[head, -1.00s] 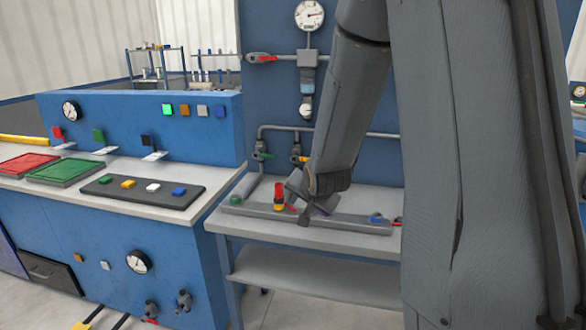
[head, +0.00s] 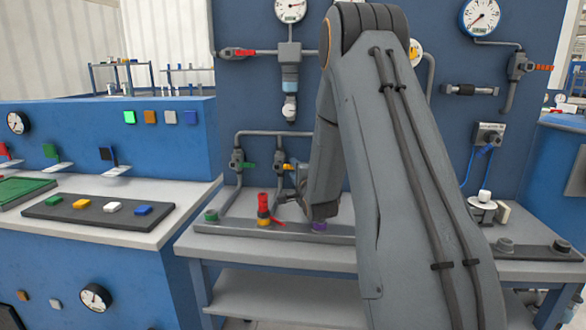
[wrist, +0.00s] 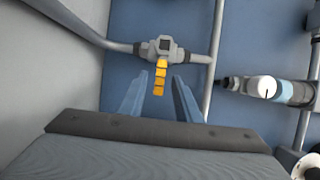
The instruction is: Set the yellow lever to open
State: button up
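The yellow lever (wrist: 160,76) sticks out from a grey valve body (wrist: 166,48) on a pipe in the wrist view. It lies crosswise to that pipe. In the head view my gripper (head: 288,199) is low, near the bench, mostly hidden by my arm.
A green lever (head: 249,165) is on the neighbouring pipe to the left. A red and yellow stack (head: 263,208) stands on the bench (head: 225,240) close to my gripper. A blue and white fitting (wrist: 290,92) on another pipe lies right in the wrist view.

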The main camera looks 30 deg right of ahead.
jog(key=shift+w+d, duration=0.15)
jog(key=shift+w, duration=0.5)
jog(key=shift+w+d, duration=0.15)
jog(key=shift+w, duration=0.5)
grip_shut()
